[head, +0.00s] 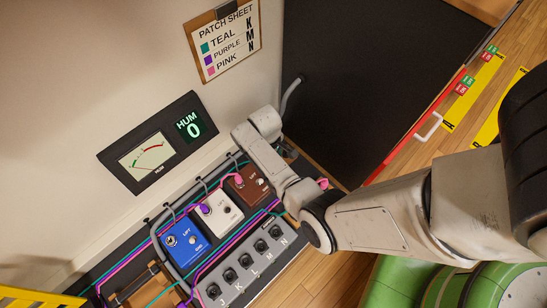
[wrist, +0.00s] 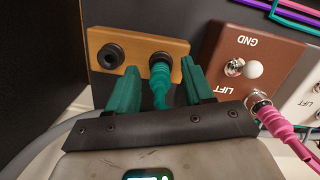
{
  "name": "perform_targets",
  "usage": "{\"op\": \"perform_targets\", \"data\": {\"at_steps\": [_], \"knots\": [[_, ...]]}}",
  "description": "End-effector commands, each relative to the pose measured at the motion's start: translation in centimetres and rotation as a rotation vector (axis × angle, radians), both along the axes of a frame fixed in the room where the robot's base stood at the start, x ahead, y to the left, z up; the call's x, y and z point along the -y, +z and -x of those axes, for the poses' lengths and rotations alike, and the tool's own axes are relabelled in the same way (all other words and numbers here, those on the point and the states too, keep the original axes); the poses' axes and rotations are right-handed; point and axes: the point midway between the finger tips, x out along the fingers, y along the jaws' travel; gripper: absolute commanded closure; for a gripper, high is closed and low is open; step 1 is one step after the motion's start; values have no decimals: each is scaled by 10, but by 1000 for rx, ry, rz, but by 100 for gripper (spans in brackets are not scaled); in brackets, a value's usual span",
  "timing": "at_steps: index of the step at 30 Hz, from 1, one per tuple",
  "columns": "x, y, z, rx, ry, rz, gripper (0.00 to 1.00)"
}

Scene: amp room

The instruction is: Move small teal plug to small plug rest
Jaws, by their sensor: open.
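In the wrist view the small teal plug (wrist: 160,78) sits upright in the right-hand socket of a tan block (wrist: 125,50), its teal cable hanging toward my gripper. The block's left socket (wrist: 110,55) is empty. My gripper (wrist: 160,68) is open, with one green finger on each side of the plug. I cannot tell whether either finger touches it. In the head view my arm hides the plug, the tan block and most of the gripper. I cannot tell whether this tan block is the small plug rest.
A brown box (wrist: 245,50) with a pink plug (wrist: 262,105) stands close to the right of my gripper. White (head: 222,213) and blue (head: 186,243) boxes line the shelf with trailing cables. A grey socket strip (head: 245,262) lies in front. A meter panel (head: 150,150) reads HUM 0.

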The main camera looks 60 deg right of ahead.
Motion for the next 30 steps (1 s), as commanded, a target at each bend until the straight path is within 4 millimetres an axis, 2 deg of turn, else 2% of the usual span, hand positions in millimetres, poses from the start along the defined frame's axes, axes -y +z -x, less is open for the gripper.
{"op": "perform_targets", "data": {"at_steps": [5,12,18,24,30], "knots": [[0,13,-2,1,0,1,49],[0,60,-7,2,0,1,49],[-1,92,-11,1,0,0,49],[-1,106,-13,0,0,0,49],[-1,107,-13,-1,0,0,49]]}}
